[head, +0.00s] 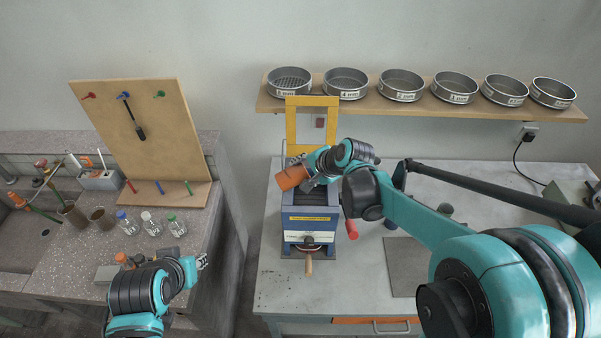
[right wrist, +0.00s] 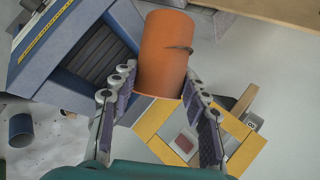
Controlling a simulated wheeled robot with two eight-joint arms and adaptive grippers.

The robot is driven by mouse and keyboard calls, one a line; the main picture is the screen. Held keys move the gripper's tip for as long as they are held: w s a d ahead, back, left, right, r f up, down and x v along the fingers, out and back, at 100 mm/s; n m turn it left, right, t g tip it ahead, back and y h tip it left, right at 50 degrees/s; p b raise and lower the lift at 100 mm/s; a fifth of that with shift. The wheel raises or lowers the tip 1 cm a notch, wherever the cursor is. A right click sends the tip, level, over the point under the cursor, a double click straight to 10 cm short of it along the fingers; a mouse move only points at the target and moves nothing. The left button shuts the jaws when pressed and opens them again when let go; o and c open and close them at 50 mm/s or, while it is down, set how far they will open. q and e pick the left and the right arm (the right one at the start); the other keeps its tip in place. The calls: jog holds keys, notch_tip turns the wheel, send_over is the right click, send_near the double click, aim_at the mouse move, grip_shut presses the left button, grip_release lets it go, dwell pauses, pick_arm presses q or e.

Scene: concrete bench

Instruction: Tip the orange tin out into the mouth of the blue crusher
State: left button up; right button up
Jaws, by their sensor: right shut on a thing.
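The orange tin (head: 291,177) is tilted in the air over the top of the blue crusher (head: 309,224). My right gripper (head: 309,182) is shut on the tin from its right side. In the right wrist view the tin (right wrist: 163,52) sits between the two fingers (right wrist: 160,92). The crusher's dark ribbed mouth (right wrist: 103,52) shows beside it, left of the tin. The inside of the tin is hidden, so I cannot tell whether anything is coming out. My left gripper (head: 201,261) is over the left bench, away from the crusher; its jaws are too small to judge.
A yellow frame (head: 291,128) stands upright behind the crusher. A shelf (head: 365,108) with several sieves runs along the wall. Several small bottles (head: 150,224) and a pegboard (head: 150,150) stand on the left bench. A grey mat (head: 408,267) lies on the right bench.

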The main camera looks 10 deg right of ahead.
jog(key=shift+w+d+f+m+y+b, duration=0.1)
jog(key=shift+d+f+m+y+b, duration=0.2)
jog(key=shift+f+y+b, duration=0.45)
jog(key=shift+d+f+m+y+b, duration=0.25)
jog(key=shift+y+b, duration=0.3)
jog(key=shift+b, duration=0.45)
jog(key=shift+w+d+m+y+b, duration=0.1)
jog(key=shift+d+m+y+b, duration=0.3)
jog(key=shift+y+b, duration=0.65)
jog(key=shift+w+d+m+y+b, duration=0.1)
jog(key=shift+d+m+y+b, duration=0.4)
jog(key=shift+b, duration=0.85)
jog(key=shift+d+m+y+b, duration=0.2)
jog(key=shift+m+y+b, duration=0.25)
jog(key=shift+y+b, duration=0.7)
